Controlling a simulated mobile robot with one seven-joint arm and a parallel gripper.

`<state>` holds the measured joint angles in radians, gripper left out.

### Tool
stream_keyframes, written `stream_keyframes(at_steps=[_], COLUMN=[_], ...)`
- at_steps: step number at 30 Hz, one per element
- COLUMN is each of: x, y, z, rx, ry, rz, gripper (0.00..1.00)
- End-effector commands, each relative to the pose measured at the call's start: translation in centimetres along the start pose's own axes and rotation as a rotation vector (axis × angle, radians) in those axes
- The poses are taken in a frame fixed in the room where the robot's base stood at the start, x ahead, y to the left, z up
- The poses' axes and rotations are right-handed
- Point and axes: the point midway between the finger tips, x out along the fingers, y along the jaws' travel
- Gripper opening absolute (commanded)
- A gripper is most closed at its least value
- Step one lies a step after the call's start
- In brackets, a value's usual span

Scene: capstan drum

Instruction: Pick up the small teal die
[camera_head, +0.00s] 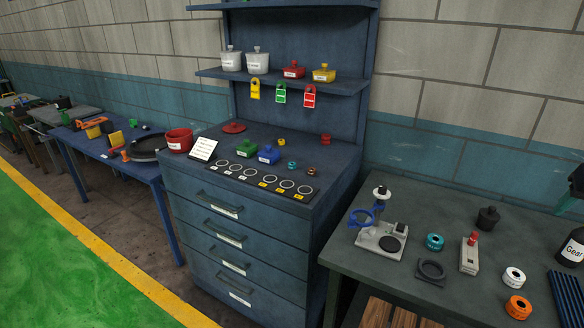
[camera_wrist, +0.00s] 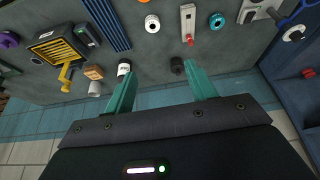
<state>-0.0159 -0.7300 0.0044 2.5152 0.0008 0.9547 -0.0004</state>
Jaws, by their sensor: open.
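A small teal ring-shaped piece (camera_head: 291,165) lies on the blue cabinet top, beside a small orange-brown ring (camera_head: 311,169). A larger-looking teal ring (camera_head: 435,241) lies on the right-hand bench; it also shows in the wrist view (camera_wrist: 217,21). I cannot tell from shape alone which is called the die; the cabinet one looks smaller. My gripper (camera_wrist: 161,70) is open, its two green fingers wide apart above the bench, with nothing held. The bench's teal ring is beyond the right fingertip, clear of it. The cabinet piece cannot be made out in the wrist view.
The bench holds a stand (camera_head: 382,238), a grey box with a red knob (camera_head: 469,255), a dark knobbed piece (camera_head: 488,217), white (camera_head: 513,277) and orange (camera_head: 518,307) rings, and a bottle (camera_head: 572,248). A shelf (camera_head: 290,82) overhangs the cabinet's back.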

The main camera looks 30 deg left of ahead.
Motion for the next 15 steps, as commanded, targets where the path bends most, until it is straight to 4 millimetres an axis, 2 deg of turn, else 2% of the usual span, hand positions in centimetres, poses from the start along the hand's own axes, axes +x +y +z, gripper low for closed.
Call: stream_keyframes(at_steps=[8,15], x=[-0.3,0.4], y=[-4.0,-9.4], z=[-7.7,-14.4], rx=[-0.110,-0.215], ry=[-0.004,-0.004], rz=[-0.041,-0.081], gripper=[0.56,0.56])
